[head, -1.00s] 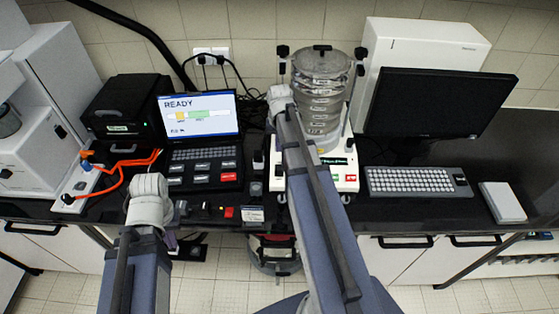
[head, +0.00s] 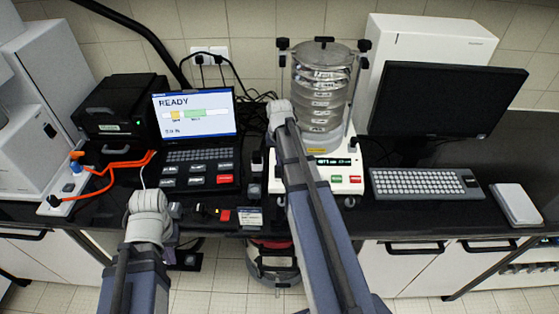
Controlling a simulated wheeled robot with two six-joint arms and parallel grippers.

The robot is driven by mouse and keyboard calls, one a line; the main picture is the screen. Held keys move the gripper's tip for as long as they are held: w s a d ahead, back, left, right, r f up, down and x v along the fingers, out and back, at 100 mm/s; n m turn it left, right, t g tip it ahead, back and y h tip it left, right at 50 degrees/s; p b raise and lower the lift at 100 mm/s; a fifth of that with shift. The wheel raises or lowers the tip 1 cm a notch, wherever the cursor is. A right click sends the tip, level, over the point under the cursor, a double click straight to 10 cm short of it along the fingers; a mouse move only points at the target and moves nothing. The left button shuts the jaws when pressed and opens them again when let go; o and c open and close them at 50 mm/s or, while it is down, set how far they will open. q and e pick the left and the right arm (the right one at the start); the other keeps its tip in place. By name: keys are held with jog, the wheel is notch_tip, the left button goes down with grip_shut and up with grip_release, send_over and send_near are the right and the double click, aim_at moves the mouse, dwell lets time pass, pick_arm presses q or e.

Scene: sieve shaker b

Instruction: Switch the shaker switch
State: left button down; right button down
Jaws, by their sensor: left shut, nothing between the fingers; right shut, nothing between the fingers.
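The sieve shaker (head: 322,95) stands upright at the back, a stack of clear sieves between two posts on a white base (head: 345,168). Its front has a lit display (head: 333,161), a green button (head: 336,178) and a red button (head: 355,179). I cannot make out which part is the shaker switch. My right gripper (head: 279,124) is at the shaker's left side, shut and empty, its fingers mostly hidden by my own wrist. My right arm covers the base's left part. My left gripper (head: 165,228) is shut and empty at the bench's front edge, below the laptop, its fingertips mostly hidden.
A laptop (head: 193,115) reading READY and a black button panel (head: 200,177) lie left of the shaker. Orange cables (head: 110,177) lie further left. A monitor (head: 445,100), keyboard (head: 425,184) and white pad (head: 517,205) are right. The bench's right front is fairly clear.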

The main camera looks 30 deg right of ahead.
aim_at(280, 174)
jog(key=f+b, duration=0.4)
jog(key=f, duration=0.1)
jog(key=shift+w+d+f, duration=0.1)
jog(key=shift+w+f, duration=0.1)
jog(key=shift+f, duration=0.05)
jog(key=shift+s+f+t+b, duration=0.1)
jog(key=shift+f+t+b, duration=0.15)
jog(key=shift+b, duration=0.2)
jog(key=shift+r, duration=0.15)
jog(key=shift+w, duration=0.2)
jog(key=shift+w+d+r+p, duration=0.35)
jog(key=shift+w+d+p, duration=0.1)
jog(key=shift+w, duration=0.1)
jog(key=shift+a, duration=0.1)
